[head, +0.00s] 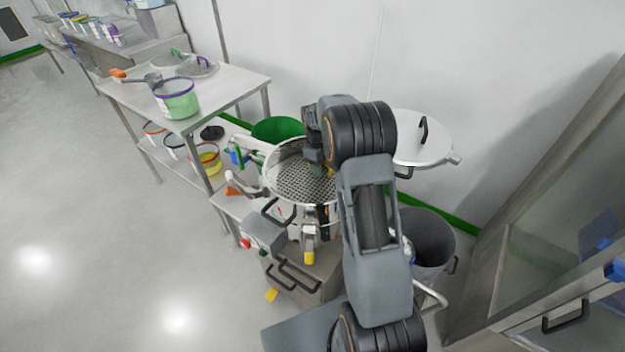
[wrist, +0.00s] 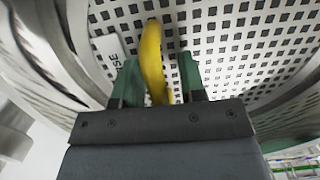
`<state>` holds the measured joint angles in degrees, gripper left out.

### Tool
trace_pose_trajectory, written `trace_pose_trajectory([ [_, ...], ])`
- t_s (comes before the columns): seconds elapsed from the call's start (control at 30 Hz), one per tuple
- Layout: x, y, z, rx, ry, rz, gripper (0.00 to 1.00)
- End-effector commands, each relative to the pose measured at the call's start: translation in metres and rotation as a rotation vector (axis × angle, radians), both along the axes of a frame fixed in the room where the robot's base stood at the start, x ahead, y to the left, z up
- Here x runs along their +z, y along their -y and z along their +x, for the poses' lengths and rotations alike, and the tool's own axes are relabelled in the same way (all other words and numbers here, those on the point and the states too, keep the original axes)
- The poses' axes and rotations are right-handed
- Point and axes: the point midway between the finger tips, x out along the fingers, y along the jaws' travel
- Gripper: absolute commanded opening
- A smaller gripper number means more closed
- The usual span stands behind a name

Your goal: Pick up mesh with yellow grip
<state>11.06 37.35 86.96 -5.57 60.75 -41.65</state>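The mesh (head: 293,184) is a round perforated metal plate with square holes, sitting inside a round metal machine bowl in the head view. It also fills the top of the wrist view (wrist: 225,45). Its yellow grip (wrist: 153,58) stands up between the two green fingers of my gripper (wrist: 158,82). A white label with dark characters (wrist: 110,50) lies on the mesh left of the grip. In the head view my arm hides much of the grip.
A round white lid with a black handle (head: 422,138) is to the right of the bowl. A grey bin (head: 432,238) stands below it. A steel table (head: 225,88) with a green tub (head: 177,100) is on the left. The bowl's metal wall surrounds my gripper closely.

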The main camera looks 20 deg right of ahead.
Motion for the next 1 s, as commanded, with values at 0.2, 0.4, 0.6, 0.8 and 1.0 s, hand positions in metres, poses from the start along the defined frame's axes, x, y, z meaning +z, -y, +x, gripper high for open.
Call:
trace_pose_trajectory([
  [0.2, 0.000, 0.000, 0.000, 0.000, 0.000, 0.000, 0.17],
  [0.4, 0.000, 0.000, 0.000, 0.000, 0.000, 0.000, 0.00],
  [0.6, 0.001, 0.000, 0.000, 0.000, 0.001, 0.000, 0.00],
  [0.8, 0.003, 0.000, 0.000, 0.000, 0.001, 0.000, 0.00],
  [1.0, 0.028, 0.000, 0.001, 0.000, 0.004, -0.001, 0.00],
])
